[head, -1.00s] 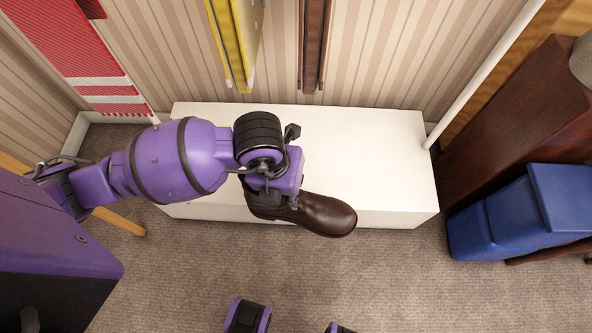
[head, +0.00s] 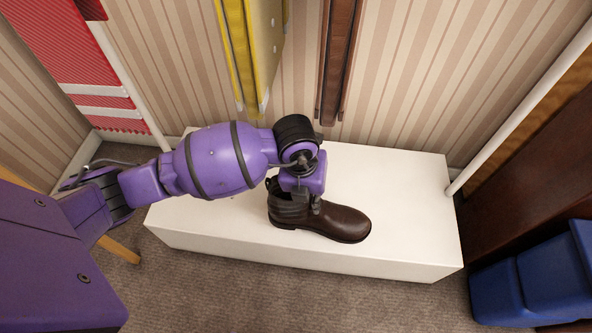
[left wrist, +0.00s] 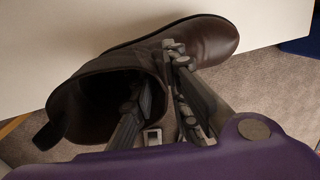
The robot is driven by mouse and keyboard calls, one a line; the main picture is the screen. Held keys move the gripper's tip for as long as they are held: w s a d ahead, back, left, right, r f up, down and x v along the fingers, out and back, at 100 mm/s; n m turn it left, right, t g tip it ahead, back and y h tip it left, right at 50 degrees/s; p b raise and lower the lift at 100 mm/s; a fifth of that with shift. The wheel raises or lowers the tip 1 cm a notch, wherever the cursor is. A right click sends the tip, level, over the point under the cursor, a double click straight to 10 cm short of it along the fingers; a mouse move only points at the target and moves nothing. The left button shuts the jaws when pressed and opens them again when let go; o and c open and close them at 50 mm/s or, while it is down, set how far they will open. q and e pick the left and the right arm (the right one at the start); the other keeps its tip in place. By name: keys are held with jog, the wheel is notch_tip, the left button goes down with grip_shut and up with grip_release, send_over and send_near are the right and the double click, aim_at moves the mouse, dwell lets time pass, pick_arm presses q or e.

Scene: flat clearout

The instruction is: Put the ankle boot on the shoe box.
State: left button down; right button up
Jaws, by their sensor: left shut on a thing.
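The dark brown ankle boot (head: 335,221) is in my left gripper (head: 306,203), toe to the right in the head view. The left wrist view shows the boot (left wrist: 205,38) with one finger inside its opening and the other outside, shut on the shaft wall. A long, low white box (head: 410,205), which looks to be the shoe box, stands against the wall. The boot overlaps its top near the front edge in the head view; I cannot tell whether it touches. The white surface also shows in the left wrist view (left wrist: 50,30). My right gripper is out of view.
Yellow (head: 262,45) and dark brown (head: 338,60) upright items stand behind the box. A white pole (head: 520,110) rises at its right end. Blue containers (head: 540,280) stand at lower right. The right part of the box top is clear.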

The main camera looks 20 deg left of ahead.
pick_arm(q)
jog(key=shift+w+f+b, duration=0.45)
jog(key=shift+w+f, duration=0.4)
jog(key=shift+w, duration=0.3)
notch_tip(320, 180, down, 3)
jog(key=shift+f+b, duration=0.1)
jog(key=shift+b, duration=0.55)
jog(key=shift+w, duration=0.1)
jog(key=c, duration=1.7)
grip_release()
jog(key=r+p, duration=0.1)
jog(key=r, duration=0.1)
jog(key=r+p, duration=0.1)
jog(key=r, duration=0.2)
jog(key=s+a+r+p, duration=0.1)
jog(key=r, duration=0.1)
jog(key=shift+s+r, duration=0.1)
jog(key=shift+r, duration=0.15)
jog(key=shift+f, duration=0.1)
